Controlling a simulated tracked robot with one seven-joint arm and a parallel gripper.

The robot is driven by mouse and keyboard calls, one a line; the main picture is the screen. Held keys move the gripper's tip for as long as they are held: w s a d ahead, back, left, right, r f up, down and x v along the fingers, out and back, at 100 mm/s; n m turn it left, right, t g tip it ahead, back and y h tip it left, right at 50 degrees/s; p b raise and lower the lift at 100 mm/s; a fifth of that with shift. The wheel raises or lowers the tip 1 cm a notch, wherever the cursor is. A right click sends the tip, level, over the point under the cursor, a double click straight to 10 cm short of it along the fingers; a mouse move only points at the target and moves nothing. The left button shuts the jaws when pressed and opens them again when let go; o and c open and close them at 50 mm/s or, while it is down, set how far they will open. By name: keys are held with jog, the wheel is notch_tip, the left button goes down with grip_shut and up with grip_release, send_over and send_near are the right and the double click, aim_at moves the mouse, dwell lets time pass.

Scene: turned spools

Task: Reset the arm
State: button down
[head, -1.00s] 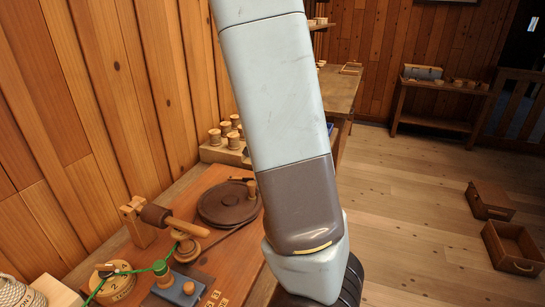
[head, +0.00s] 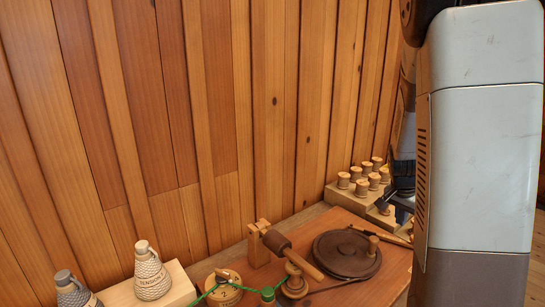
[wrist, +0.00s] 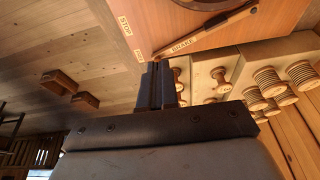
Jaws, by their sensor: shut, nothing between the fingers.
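My gripper (wrist: 158,72) is shut and empty in the wrist view, its dark fingers side by side beside the end of a wooden brake lever (wrist: 205,36). I cannot tell whether they touch it. In the head view my gripper (head: 390,202) is a dark shape at the right, partly hidden by my pale arm, near the spool rack (head: 352,200). Several thread-wound spools (head: 362,187) stand on the stepped rack. They also show at the right of the wrist view (wrist: 270,82), with bare spools (wrist: 220,74) nearer the fingers.
A dark round disc (head: 346,254) with a knob lies on the workbench (head: 385,288). Left of it are a wooden crank piece (head: 290,252), a green cord (head: 245,290) and two cord-wrapped bottles (head: 151,272). A plank wall (head: 270,100) stands close behind. Wooden boxes (wrist: 60,84) sit on open floor.

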jog(key=s+a+r+n+t+y, duration=0.3)
jog(key=s+a+r+n, duration=0.8)
jog(key=s+a+r, duration=0.7)
jog(key=shift+s+a+r, duration=0.3)
jog(key=shift+s+r, duration=0.15)
jog(key=shift+s, duration=0.4)
